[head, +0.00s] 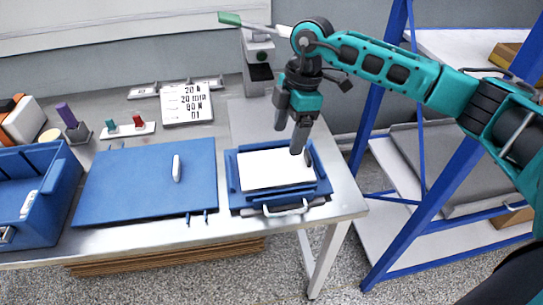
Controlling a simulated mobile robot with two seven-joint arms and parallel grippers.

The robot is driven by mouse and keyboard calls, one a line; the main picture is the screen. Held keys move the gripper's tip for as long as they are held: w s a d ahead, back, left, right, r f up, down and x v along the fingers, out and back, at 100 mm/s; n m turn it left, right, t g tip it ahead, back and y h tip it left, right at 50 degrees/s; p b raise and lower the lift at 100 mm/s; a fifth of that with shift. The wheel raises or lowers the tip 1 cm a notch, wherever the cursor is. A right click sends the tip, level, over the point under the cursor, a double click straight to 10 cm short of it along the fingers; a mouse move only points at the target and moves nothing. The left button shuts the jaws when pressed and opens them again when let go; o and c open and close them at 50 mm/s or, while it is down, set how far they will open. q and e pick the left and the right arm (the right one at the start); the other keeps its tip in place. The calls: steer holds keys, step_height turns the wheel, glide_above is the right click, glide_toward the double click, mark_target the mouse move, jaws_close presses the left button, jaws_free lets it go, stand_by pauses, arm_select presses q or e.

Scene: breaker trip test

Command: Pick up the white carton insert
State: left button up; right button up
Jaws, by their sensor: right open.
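A flat white rectangular piece (272,170), which looks like the carton insert, lies in a shallow blue tray (236,199) near the right end of the metal table. My right gripper (288,140) is open and empty, pointing down at the piece's back right part. One fingertip overlaps the piece's back edge in the picture; I cannot tell whether it touches. My left gripper is not in view.
A blue mat (130,190) with a small white block (177,168) lies left of the tray. A blue bin (62,205) stands farther left. A sign (186,103) and a grey device (259,62) stand behind. A blue-framed shelf (440,190) is right.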

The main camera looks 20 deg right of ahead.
steer(key=w+d+r+m+h, duration=0.2)
steer(key=d, duration=0.3)
glide_above(306, 154)
steer(key=f, duration=0.4)
steer(key=a+f, duration=0.1)
steer(key=f, duration=0.1)
steer(key=shift+s+f, duration=0.1)
steer(key=shift+s, duration=0.05)
steer(key=shift+d+f, duration=0.25)
steer(key=shift+f, duration=1.3)
steer(key=shift+d+f, duration=0.2)
steer(key=shift+f, duration=1.35)
steer(key=c, duration=1.1)
steer(key=shift+r, duration=0.15)
steer(key=shift+c, duration=0.2)
